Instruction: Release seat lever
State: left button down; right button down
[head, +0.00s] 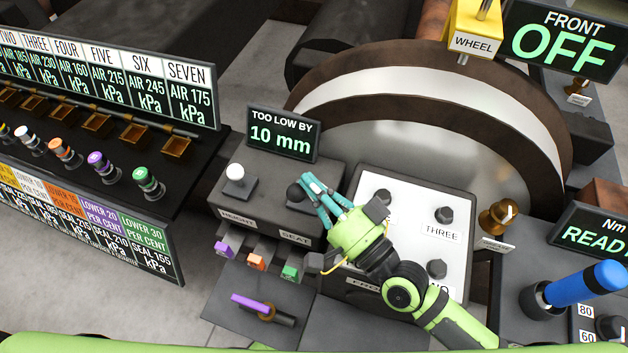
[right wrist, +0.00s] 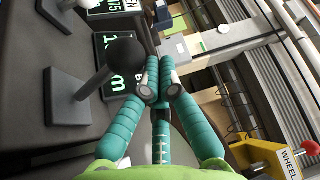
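The seat lever (head: 295,192) has a dark ball knob and rises from the grey console behind the SEAT label (head: 295,237). In the right wrist view, its black knob (right wrist: 125,52) and grey stem stand just left of my fingers. My right gripper (head: 313,184) has teal fingers. In the right wrist view, its fingertips (right wrist: 159,68) come together with nothing seen between them. The knob looks beside the fingers, not held; I cannot tell whether they touch. The display (head: 282,134) reads TOO LOW BY 10 mm. My left gripper is out of view.
The white-knobbed height lever (head: 236,178) stands left of the seat lever. Coloured tabs (head: 256,262) line the console front. A white panel with dark knobs (head: 443,215) lies under my right arm. A large wheel (head: 430,110) stands behind, and a blue handle (head: 585,283) is at right.

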jog(key=v, duration=1.2)
jog(key=shift+f, duration=0.1)
dwell(0.6)
